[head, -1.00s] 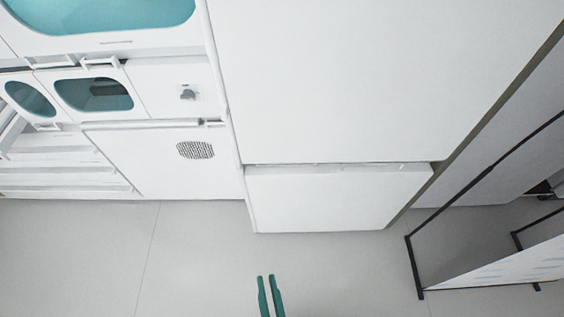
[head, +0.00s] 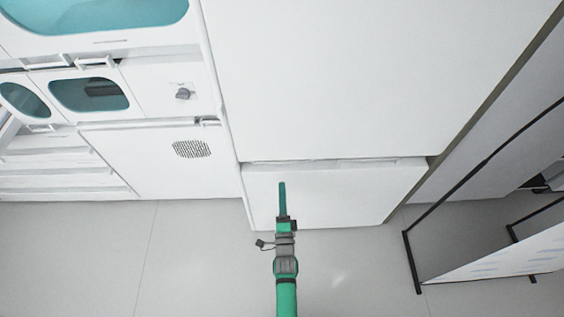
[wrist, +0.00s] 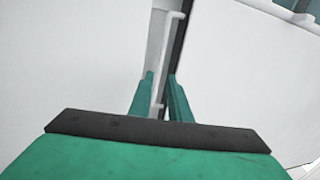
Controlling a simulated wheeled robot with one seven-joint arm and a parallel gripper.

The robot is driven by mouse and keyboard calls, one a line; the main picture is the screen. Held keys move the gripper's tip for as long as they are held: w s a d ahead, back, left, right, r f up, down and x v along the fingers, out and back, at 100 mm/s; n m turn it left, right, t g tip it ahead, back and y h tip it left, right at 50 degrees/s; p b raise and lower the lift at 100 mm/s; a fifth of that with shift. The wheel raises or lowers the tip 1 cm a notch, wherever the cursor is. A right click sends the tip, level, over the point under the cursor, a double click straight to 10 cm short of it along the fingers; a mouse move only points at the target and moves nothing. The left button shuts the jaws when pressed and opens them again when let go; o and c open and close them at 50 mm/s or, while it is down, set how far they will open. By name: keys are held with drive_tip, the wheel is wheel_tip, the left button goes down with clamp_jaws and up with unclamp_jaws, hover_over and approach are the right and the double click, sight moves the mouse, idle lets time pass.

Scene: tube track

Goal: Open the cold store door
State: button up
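The cold store is a tall white cabinet with a large upper door (head: 370,70) and a shorter lower front (head: 350,195), split by a horizontal seam. A thin pale handle strip (head: 375,163) runs along that seam. My green gripper (head: 282,185) is in front of the lower front, its tips just below the seam. In the wrist view the two fingers (wrist: 160,78) stand apart, with a white handle-like bar (wrist: 163,55) and a dark seam running between and beyond them. I cannot tell whether the fingers touch the bar.
White cabinets with teal windows and a grey knob (head: 183,93) stand at the left, with a vented panel (head: 192,149) below. A black-framed stand (head: 408,262) is on the floor at the right. The grey floor (head: 190,265) in front is clear.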

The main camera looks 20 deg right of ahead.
drive_tip(key=x, duration=1.2)
drive_tip(key=shift+d, duration=0.1)
clamp_jaws()
